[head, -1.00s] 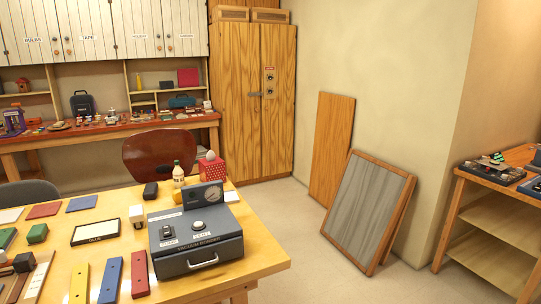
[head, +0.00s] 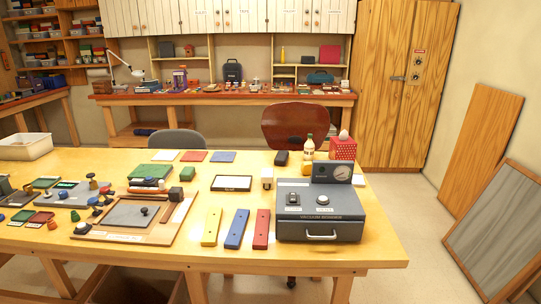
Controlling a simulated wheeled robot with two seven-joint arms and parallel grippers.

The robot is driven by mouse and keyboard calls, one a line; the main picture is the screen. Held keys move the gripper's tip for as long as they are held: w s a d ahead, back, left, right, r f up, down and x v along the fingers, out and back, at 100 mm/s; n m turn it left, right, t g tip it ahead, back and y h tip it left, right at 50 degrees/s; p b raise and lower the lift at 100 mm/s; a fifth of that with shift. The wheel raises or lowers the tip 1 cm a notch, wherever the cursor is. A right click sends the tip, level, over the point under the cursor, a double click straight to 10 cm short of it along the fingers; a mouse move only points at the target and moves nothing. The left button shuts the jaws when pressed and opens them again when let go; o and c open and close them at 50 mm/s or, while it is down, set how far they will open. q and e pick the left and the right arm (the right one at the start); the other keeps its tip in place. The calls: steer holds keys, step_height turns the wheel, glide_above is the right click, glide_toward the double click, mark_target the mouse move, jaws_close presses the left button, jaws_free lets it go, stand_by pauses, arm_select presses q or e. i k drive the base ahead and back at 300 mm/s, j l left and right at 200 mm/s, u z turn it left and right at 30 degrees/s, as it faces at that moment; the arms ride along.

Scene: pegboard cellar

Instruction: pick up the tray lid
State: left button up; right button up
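A flat grey panel (head: 122,216) with a small dark knob lies in a wooden tray (head: 158,236) on the left half of the yellow table. It looks like a tray lid, but no readable label confirms this. A round knob or gauge sits at the tray's front left corner. Neither of my grippers is in view.
The yellow table (head: 375,235) also holds a grey vacuum bonder (head: 320,220), yellow, blue and red bars, a framed white panel (head: 232,183) and a white bin (head: 25,147). Small parts crowd its left end. Chairs (head: 296,126) stand behind it. Leaning boards (head: 482,148) are at right.

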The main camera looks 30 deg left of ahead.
mark_target(123, 215)
steer(key=u, duration=1.9)
steer(key=i+z, duration=0.25)
steer(key=i, duration=0.65)
